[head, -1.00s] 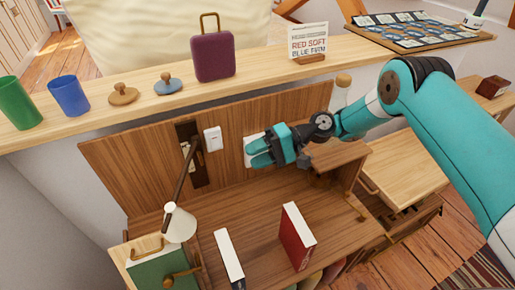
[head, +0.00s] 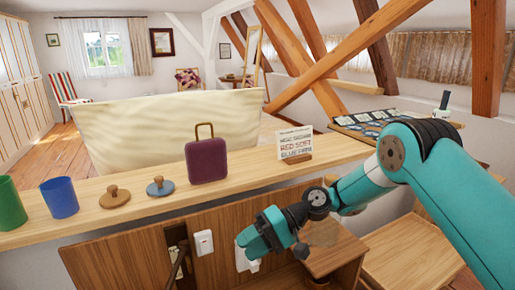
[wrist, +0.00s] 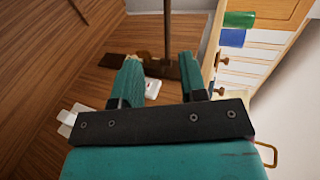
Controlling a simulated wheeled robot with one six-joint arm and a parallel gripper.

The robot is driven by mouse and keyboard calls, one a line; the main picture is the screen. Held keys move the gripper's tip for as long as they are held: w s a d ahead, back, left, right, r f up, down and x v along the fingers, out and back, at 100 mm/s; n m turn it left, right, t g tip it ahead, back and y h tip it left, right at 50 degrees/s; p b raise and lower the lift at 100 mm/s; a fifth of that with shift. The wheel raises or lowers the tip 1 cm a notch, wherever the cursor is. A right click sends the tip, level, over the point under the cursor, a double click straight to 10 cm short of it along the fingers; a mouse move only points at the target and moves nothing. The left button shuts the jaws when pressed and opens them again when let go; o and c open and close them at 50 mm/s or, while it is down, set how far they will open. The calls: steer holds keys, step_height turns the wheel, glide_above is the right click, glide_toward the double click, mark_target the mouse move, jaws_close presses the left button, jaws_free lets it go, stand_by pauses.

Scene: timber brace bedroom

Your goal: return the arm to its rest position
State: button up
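My teal arm (head: 365,185) reaches from the right edge of the head view across the wooden shelf toward the lower middle. My gripper (head: 256,238) is in front of the wooden back panel, below the ledge, near a white wall plate (head: 243,258). In the wrist view my gripper (wrist: 160,78) has its two teal fingers apart, with nothing held between them. A white switch (wrist: 152,88) shows in the gap, behind the fingers.
The ledge (head: 130,220) carries a green cup (head: 10,205), a blue cup (head: 60,198), two knobbed discs (head: 115,197), a purple suitcase (head: 207,160), a sign card (head: 294,143) and a tray (head: 375,124). A wooden cabinet (head: 405,255) stands right of the gripper.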

steer(key=s+d+r+n+t+h, duration=0.25)
steer(key=s+r, duration=0.25)
steer(key=r, duration=0.5)
steer(key=s+d+r+t+h, duration=0.1)
steer(key=s+d+r+h, duration=0.2)
steer(key=s+d, duration=0.4)
steer(key=s+d+r+t+h, duration=0.1)
steer(key=s+d+r+h, duration=0.2)
steer(key=s+d, duration=0.4)
steer(key=s, duration=0.5)
